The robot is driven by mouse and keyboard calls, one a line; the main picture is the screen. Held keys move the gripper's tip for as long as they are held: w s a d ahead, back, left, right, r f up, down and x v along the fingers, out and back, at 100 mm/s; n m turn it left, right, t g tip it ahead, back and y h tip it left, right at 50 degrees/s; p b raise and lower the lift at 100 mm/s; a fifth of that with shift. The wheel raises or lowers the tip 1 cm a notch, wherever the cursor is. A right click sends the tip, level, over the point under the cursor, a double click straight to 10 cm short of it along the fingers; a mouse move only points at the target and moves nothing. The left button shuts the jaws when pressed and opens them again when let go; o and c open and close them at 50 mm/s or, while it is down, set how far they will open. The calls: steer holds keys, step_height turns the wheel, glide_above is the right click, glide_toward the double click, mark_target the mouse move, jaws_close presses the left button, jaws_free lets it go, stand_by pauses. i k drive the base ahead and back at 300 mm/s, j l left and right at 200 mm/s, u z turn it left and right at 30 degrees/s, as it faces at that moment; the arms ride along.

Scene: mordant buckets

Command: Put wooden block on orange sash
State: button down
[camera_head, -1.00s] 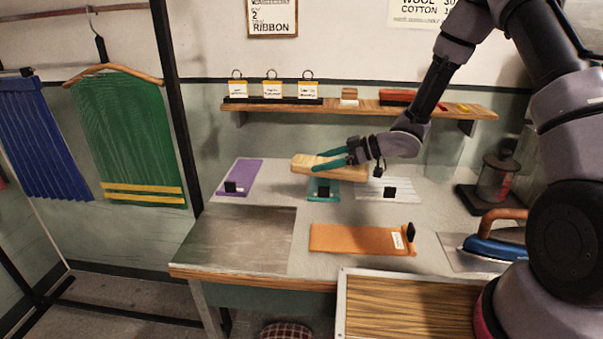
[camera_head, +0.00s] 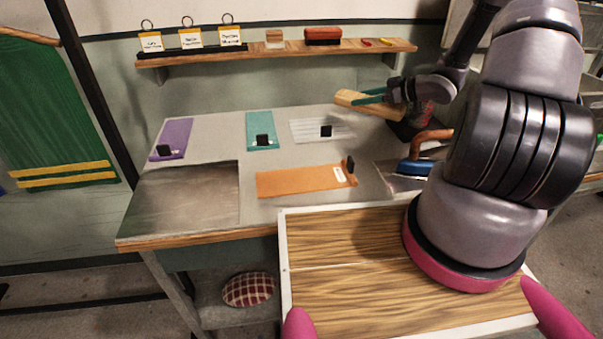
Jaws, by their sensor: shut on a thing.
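The wooden block (camera_head: 352,99) is pale and long. My gripper (camera_head: 372,97), with teal fingers, is shut on it and holds it in the air above the back right of the table, behind and to the right of the orange sash. The orange sash (camera_head: 290,181) lies flat on the table, front of middle, with a white label and a small black piece at its right end. Nothing else lies on the sash. My arm comes in from the right.
Purple (camera_head: 173,138), teal (camera_head: 258,128) and white (camera_head: 302,130) strips lie along the table's back, each with a black piece. A blue iron (camera_head: 415,167) stands right of the sash. A bare grey plate (camera_head: 190,198) covers the left front. A wall shelf (camera_head: 270,55) runs behind.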

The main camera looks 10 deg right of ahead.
mark_target(305, 178)
steer(key=k+j+z, duration=0.1)
steer(key=j, duration=0.25)
steer(key=k+j+z, duration=0.1)
steer(key=j, duration=0.25)
steer(key=k+j+z, duration=0.1)
steer(key=j, duration=0.2)
steer(key=k+j+z, duration=0.1)
steer(key=z, duration=0.2)
steer(key=k+z, duration=0.3)
steer(key=l+z, duration=0.3)
steer(key=z, duration=0.15)
steer(key=j+z, duration=0.15)
steer(key=j, duration=0.45)
